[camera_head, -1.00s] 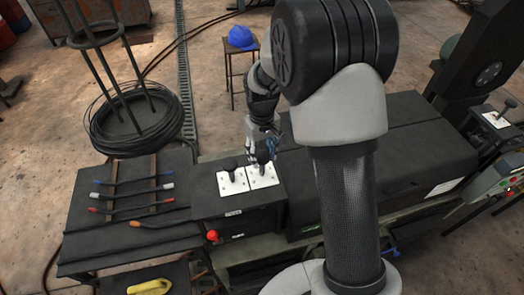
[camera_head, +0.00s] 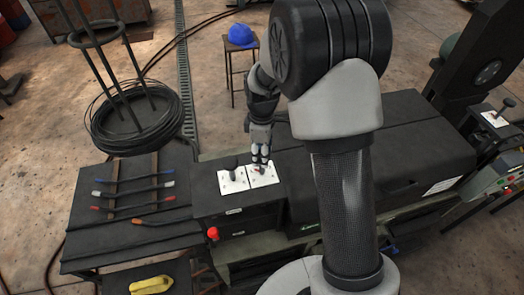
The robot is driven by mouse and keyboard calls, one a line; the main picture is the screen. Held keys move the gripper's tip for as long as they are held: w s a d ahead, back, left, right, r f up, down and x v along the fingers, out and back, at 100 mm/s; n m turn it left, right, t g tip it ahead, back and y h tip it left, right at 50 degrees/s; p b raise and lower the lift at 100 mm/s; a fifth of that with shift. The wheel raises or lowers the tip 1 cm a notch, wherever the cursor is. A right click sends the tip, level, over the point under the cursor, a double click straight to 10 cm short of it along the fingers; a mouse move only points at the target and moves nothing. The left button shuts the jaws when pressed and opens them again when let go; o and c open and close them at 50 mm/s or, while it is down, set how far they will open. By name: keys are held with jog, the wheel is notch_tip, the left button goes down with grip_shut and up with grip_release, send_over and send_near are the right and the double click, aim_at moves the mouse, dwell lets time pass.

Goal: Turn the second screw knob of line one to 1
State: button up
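Two white plates sit side by side on top of a black box (camera_head: 215,206). The left plate (camera_head: 226,187) carries a dark screw knob (camera_head: 234,163) that stands upright. My gripper (camera_head: 259,164) points down over the right plate (camera_head: 268,180), with its fingertips at or just above the plate. The knob of the right plate is mostly hidden behind my fingers, and a small reddish spot shows there. The fingers look close together, but I cannot tell whether they grip the knob. Marks on the plates are too small to read.
A dark table (camera_head: 95,235) with several coloured-end rods stands to the left, beside a wire coil (camera_head: 135,125). A red ball-shaped knob (camera_head: 212,233) sticks out at the box's front. A long black housing (camera_head: 420,140) lies right. A blue helmet (camera_head: 241,34) rests on a stool behind.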

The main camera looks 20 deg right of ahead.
jog(key=shift+n, duration=0.8)
jog(key=o, duration=1)
jog(key=shift+o, duration=0.2)
notch_tip(320, 180, up, 12)
dwell(0.3)
